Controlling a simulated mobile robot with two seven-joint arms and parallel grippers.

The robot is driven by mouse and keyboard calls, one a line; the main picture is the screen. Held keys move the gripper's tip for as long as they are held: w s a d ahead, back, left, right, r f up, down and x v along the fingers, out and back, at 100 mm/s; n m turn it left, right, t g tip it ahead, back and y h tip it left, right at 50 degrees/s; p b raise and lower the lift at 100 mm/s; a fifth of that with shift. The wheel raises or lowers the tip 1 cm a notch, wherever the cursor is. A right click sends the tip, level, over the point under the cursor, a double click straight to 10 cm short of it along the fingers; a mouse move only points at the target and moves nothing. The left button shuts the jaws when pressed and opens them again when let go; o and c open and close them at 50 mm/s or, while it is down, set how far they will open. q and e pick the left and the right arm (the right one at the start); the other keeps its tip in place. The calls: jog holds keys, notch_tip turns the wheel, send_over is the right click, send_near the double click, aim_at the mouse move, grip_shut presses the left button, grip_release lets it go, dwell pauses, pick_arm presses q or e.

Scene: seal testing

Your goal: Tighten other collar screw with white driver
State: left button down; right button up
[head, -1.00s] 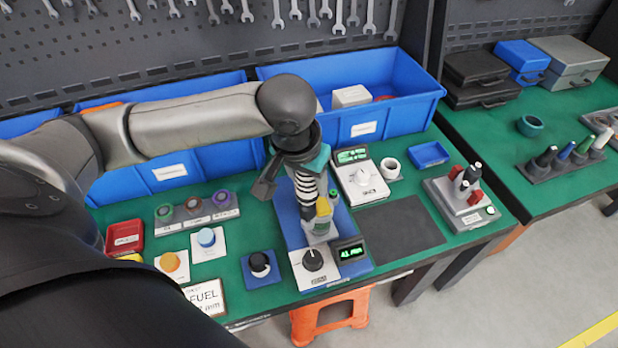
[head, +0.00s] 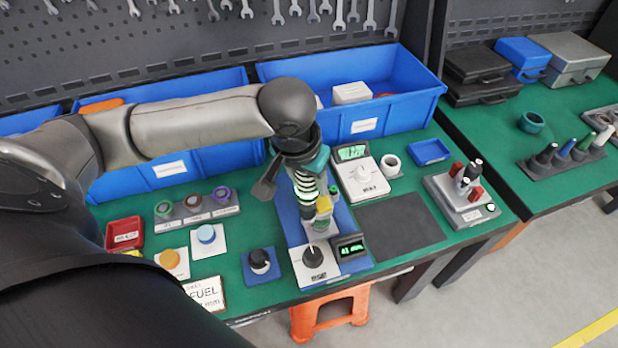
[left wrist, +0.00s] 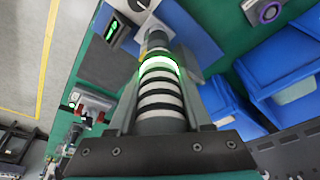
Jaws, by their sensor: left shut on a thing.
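My left gripper (head: 304,178) is shut on a driver with white and black bands (head: 307,198). It points down over the blue-based test rig (head: 344,222). In the left wrist view the banded driver (left wrist: 160,100) runs between the fingers, with a lit green ring (left wrist: 158,64) near its far end. Beyond the driver is a yellow part (head: 323,204) on a pale block. The driver's tip and the collar screws are hidden, so contact cannot be told. My right gripper is not in view.
A dial box (head: 314,262) and a small green-lit display (head: 350,248) stand at the rig's front. Blue bins (head: 400,85) line the back. A driver rack (head: 565,162) stands on the right bench.

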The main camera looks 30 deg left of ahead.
pick_arm(q)
jog(key=p, duration=0.4)
jog(key=shift+f, duration=0.35)
dwell(5.4)
jog(key=shift+r+p, duration=0.1)
jog(key=shift+p, duration=0.25)
notch_tip(320, 180, up, 5)
jog(key=p, duration=0.6)
jog(key=shift+p, duration=0.3)
